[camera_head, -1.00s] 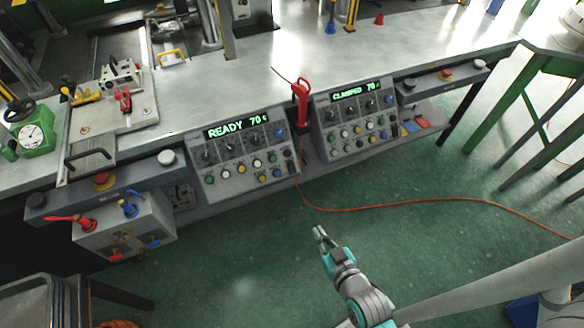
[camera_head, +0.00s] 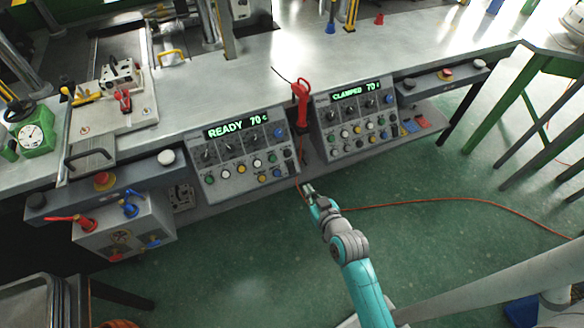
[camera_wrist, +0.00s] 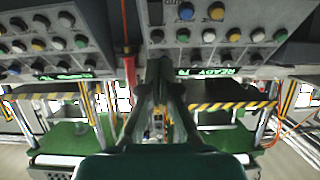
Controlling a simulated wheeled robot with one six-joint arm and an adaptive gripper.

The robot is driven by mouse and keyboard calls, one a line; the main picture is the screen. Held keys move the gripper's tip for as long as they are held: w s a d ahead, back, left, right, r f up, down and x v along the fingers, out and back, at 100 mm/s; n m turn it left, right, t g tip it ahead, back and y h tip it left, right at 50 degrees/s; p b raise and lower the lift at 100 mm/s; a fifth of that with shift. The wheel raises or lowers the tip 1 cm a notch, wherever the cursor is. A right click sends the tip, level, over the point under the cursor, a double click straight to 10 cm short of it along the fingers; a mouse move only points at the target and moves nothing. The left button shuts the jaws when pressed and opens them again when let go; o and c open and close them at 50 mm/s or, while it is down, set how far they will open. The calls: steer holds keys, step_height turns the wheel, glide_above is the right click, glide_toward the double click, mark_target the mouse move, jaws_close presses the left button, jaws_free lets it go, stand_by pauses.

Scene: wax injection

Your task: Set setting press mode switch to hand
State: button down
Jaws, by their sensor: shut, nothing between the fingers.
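Two grey control panels stand at the bench front, the left panel (camera_head: 215,193) reading "READY 70 c" and the right panel (camera_head: 322,160) reading "CLAMPED 70 c". Each has a row of dark rotary knobs, such as the left panel's knobs (camera_head: 230,146), above coloured push buttons. Labels are too small to read, so I cannot tell which knob is the mode switch or where it points. My gripper (camera_head: 307,188) is shut and empty, in front of the gap between the panels, apart from the knobs. In the wrist view both panels appear upside down, with my gripper (camera_wrist: 162,62) between them.
A red-handled tool (camera_head: 301,102) hangs between the panels, with an orange hose (camera_head: 430,200) trailing over the floor. A grey box with red and blue valves (camera_head: 125,232) is at lower left. The green floor (camera_head: 240,270) in front is open.

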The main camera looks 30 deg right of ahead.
mark_target(289, 164)
steer(key=shift+w, duration=0.1)
steer(key=x, duration=1.3)
steer(key=shift+w+d+f, duration=0.1)
steer(key=shift+w+f, duration=0.05)
steer(key=shift+w, duration=0.2)
steer(key=shift+w, duration=0.35)
steer(key=shift+r, duration=0.8)
steer(key=shift+s, duration=0.1)
